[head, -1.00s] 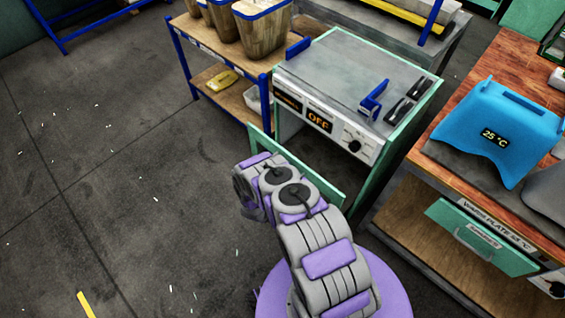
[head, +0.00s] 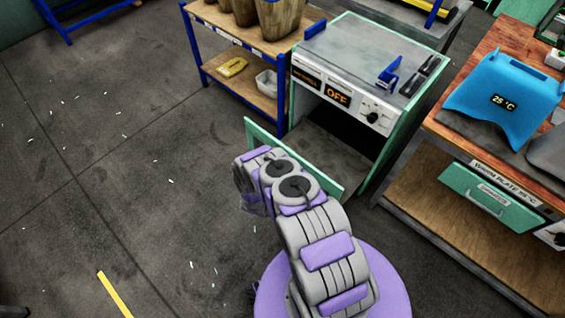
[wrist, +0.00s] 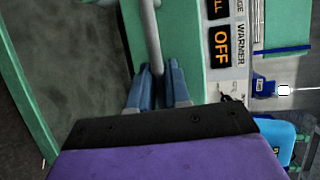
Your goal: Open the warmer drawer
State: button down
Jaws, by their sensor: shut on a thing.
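The warmer (head: 345,95) is a green-framed cabinet with a grey top and a panel whose display reads OFF; the panel also shows in the wrist view (wrist: 222,45). Its drawer has a green front (head: 262,137), standing out from the cabinet with a gap behind it. The drawer floor shows in that gap. My arm covers the middle of the front in the head view. In the wrist view, my gripper (wrist: 164,75) is shut on the grey bar handle (wrist: 151,35), beside the green front. My gripper's fingers are hidden in the head view.
A blue-framed shelf (head: 238,88) with wooden containers stands left of the warmer. A wooden bench (head: 500,65) with a blue 25 °C unit (head: 503,90) and a green drawer (head: 488,195) stands right. The floor (head: 120,190) at left is largely clear.

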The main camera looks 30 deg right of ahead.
jog(key=shift+s+d+f, duration=0.1)
jog(key=shift+f, duration=0.1)
jog(key=c, duration=1.4)
grip_release()
jog(key=shift+d+f, duration=0.1)
jog(key=shift+d, duration=0.15)
jog(key=shift+o, duration=1.2)
jog(key=shift+a, duration=0.1)
jog(key=shift+a+r, duration=0.1)
jog(key=shift+r, duration=0.1)
jog(key=shift+a, duration=0.2)
jog(key=p+v, duration=0.1)
jog(key=v, duration=1.6)
jog(key=shift+p, duration=0.35)
jog(key=shift+d+r, duration=0.1)
